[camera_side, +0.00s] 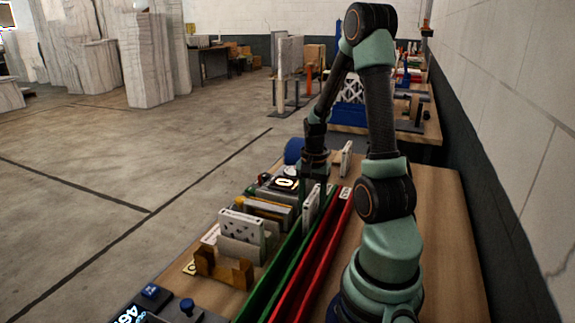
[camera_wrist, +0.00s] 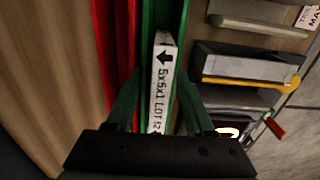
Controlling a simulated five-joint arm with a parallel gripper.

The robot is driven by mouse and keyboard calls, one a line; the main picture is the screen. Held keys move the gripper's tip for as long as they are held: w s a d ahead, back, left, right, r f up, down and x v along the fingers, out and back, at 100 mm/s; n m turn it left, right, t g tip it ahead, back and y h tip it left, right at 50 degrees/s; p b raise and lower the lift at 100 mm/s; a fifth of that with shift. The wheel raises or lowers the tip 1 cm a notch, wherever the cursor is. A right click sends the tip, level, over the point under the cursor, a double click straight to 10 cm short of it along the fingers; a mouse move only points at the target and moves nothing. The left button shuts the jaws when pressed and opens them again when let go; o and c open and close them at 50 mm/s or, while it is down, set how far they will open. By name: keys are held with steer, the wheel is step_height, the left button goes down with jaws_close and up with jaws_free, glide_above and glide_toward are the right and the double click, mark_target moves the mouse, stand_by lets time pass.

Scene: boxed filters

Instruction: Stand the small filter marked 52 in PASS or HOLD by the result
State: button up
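A thin white filter (camera_wrist: 163,75) stands on edge between the walls of the green channel (camera_wrist: 148,20). Its top edge carries a black arrow and the text "5x5x1 LOT 52". In the side view the filter (camera_side: 311,206) is upright beneath my gripper (camera_side: 313,182). In the wrist view my gripper (camera_wrist: 158,85) has one finger on each side of the filter, with gaps showing, so it looks open. The red channel (camera_side: 318,262) runs alongside the green one and looks empty.
Left of the channels stand a white filter with dark dots (camera_side: 242,228), a wooden holder (camera_side: 224,268) and a lit round display (camera_side: 285,183). A blue-knobbed device (camera_side: 187,306) is in front. Another white panel (camera_side: 346,158) stands behind. Bare tabletop (camera_side: 440,200) lies right.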

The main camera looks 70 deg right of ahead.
step_height(320, 180, up, 12)
steer(key=w+a+r+n+t, duration=0.2)
steer(key=a+n, duration=0.4)
steer(key=a, duration=0.2)
steer(key=w+a+r+n+t, duration=0.1)
steer(key=w+a+r+n, duration=0.1)
steer(key=a+n, duration=0.4)
steer(key=w+a+r+n+t, duration=0.2)
steer(key=a+n, duration=0.4)
steer(key=a, duration=0.6)
steer(key=shift+w+r+t, duration=0.15)
steer(key=shift+w+t, duration=0.15)
steer(key=shift+w, duration=0.4)
